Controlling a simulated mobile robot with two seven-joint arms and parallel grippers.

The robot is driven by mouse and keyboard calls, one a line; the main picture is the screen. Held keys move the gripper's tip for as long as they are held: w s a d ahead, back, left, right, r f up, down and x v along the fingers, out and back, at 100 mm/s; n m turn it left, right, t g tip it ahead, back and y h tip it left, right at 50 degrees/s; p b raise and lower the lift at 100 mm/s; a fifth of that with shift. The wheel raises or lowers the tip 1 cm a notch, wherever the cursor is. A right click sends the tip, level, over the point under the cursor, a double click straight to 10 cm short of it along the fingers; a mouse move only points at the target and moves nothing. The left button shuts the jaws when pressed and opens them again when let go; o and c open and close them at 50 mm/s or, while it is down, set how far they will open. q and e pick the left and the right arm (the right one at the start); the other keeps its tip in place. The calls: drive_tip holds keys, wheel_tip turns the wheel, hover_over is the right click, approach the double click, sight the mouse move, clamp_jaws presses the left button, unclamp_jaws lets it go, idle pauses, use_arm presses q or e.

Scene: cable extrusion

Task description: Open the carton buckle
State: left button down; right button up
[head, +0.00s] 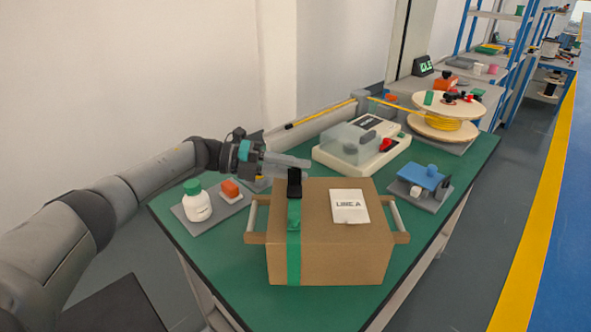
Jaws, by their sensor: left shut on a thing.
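A brown carton (336,265) stands at the front of the green table, with side handles and a green strap (293,262) down its front and over its top. A black buckle (294,183) stands up on the strap at the carton's top left, towards its back edge. My left gripper (303,165) reaches in from the left at the buckle's upper end. Its jaws are shut on the buckle, though the contact is small and partly hidden. A white label (349,206) lies on the carton's top. My right gripper is not in view.
A grey tray (229,208) with a white bottle (197,202) and an orange block is left of the carton. A beige machine (361,146) with a clear cover stands behind. A blue device (421,178) is at right, and a yellow cable spool (440,122) is farther back.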

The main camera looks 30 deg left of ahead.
use_arm(q)
drive_tip(key=shift+s+f, duration=0.1)
drive_tip(key=shift+f, duration=0.5)
drive_tip(key=shift+n+g, duration=0.3)
idle(0.8)
idle(0.6)
drive_tip(key=c, duration=0.8)
unclamp_jaws()
drive_tip(key=shift+r, duration=0.1)
drive_tip(key=shift+a, duration=0.1)
